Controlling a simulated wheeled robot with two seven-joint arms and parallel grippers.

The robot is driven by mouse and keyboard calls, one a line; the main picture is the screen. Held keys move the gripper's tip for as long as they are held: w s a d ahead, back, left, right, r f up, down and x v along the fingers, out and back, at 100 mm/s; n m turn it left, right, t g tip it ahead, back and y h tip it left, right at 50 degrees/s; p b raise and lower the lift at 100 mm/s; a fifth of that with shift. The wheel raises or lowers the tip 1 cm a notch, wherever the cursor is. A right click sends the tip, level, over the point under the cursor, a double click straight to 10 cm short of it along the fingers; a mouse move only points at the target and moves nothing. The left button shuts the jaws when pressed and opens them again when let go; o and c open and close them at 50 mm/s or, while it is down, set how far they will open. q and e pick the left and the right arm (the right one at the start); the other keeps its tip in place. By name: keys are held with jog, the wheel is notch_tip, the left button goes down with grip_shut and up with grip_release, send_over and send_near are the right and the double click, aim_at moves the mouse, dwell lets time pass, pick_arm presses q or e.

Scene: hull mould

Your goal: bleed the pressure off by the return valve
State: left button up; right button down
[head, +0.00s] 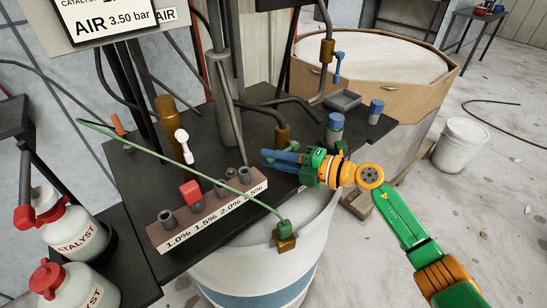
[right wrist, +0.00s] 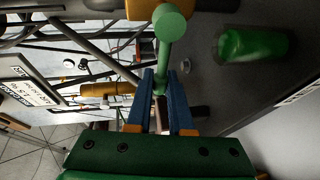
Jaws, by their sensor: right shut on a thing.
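My right gripper (head: 270,156) reaches in from the right over the dark bench, its blue fingers just below a brass fitting (head: 283,133). In the right wrist view, its fingers (right wrist: 161,82) are closed around the stem of a green lever (right wrist: 169,24) with a round end. The fingers hide most of that lever in the head view. No label reading "return" is legible. A display panel (head: 112,18) reads AIR 3.50 bar. A white-handled valve (head: 183,145) and a blue-handled valve (head: 338,68) also show. My left gripper is out of view.
A rack (head: 207,224) marked 1.0% to 2.5% lines the bench's front edge. A thin green hose (head: 165,150) crosses above it to a green fitting (head: 284,228). Catalyst bottles (head: 78,234) stand at left. A white drum (head: 260,272) is below; a bucket (head: 462,145) stands right.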

aim_at(276, 179)
jog(key=f+n+h+p, duration=0.1)
jog(key=n+p, duration=0.1)
jog(key=p, duration=0.1)
jog(key=shift+d+f+n+h, duration=0.1)
jog(key=shift+f+n+h, duration=0.2)
jog(key=shift+f+h, duration=0.1)
jog(key=shift+w+d+f+n+t+h+p, duration=0.2)
jog(key=shift+f+n+h+p, duration=0.2)
jog(key=shift+f+n+p, duration=0.15)
jog(key=shift+w+d+f+n+t+h+p, duration=0.2)
jog(key=shift+f+n+h+p, duration=0.2)
jog(key=shift+f+n+p, duration=0.15)
jog(key=c, duration=0.8)
grip_release()
jog(key=shift+a, duration=0.1)
jog(key=shift+s+d+r, duration=0.15)
jog(key=shift+s+d, duration=0.05)
jog(key=shift+d, duration=0.1)
jog(key=v, duration=0.6)
jog(key=shift+s+d+p, duration=0.1)
jog(key=shift+p, duration=0.25)
